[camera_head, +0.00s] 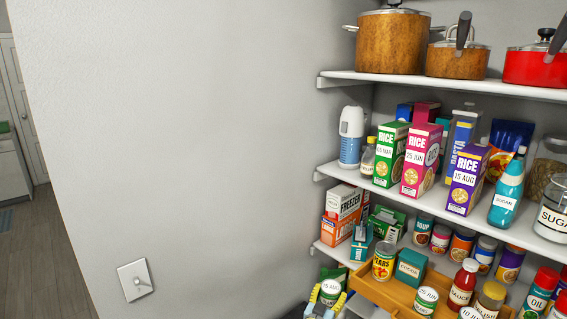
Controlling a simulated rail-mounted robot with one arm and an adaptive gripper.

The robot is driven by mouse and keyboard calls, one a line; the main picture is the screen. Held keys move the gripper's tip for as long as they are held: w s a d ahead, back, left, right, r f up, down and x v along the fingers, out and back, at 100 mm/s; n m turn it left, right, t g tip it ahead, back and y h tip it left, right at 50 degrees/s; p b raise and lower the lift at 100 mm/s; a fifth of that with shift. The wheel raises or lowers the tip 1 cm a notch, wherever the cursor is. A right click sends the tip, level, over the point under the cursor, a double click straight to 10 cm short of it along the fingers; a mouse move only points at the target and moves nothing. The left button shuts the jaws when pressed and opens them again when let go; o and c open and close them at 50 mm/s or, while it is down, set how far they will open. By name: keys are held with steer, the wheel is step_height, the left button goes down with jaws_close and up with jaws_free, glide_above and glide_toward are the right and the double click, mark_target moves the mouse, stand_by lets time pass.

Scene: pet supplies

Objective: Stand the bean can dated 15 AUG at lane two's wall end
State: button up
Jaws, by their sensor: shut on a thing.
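My gripper (327,301) is at the bottom edge of the head view, with yellow-tipped fingers on either side of a can with a pale dated lid (331,287). The lid's small print seems to read 15 AUG. The gripper is shut on this can, and the lower part of both is cut off by the frame. Another can with a dated lid (427,296) stands further right. I cannot make out lane two or its wall end.
The tray also holds a teal cocoa box (411,266) and sauce bottles (464,282). A shelf (520,230) with rice boxes (420,160) hangs above. Freezer boxes (342,202) stand at the left end of the lower shelf. Bare wall (200,150) fills the left.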

steer(key=s+a+f+n+t+y, duration=0.2)
steer(key=s+a+f+n+y, duration=0.3)
steer(key=s+a, duration=0.55)
steer(key=s+a+r+y, duration=0.1)
steer(key=s+a+y, duration=0.25)
steer(key=s, duration=1.15)
steer(key=s+r+p, duration=0.5)
steer(key=r+p, duration=0.7)
steer(key=p, duration=0.2)
steer(key=s+r+p, duration=0.6)
steer(key=r+p, duration=0.7)
steer(key=p, duration=0.2)
steer(key=shift+a+n, duration=0.3)
steer(key=shift+a, duration=0.15)
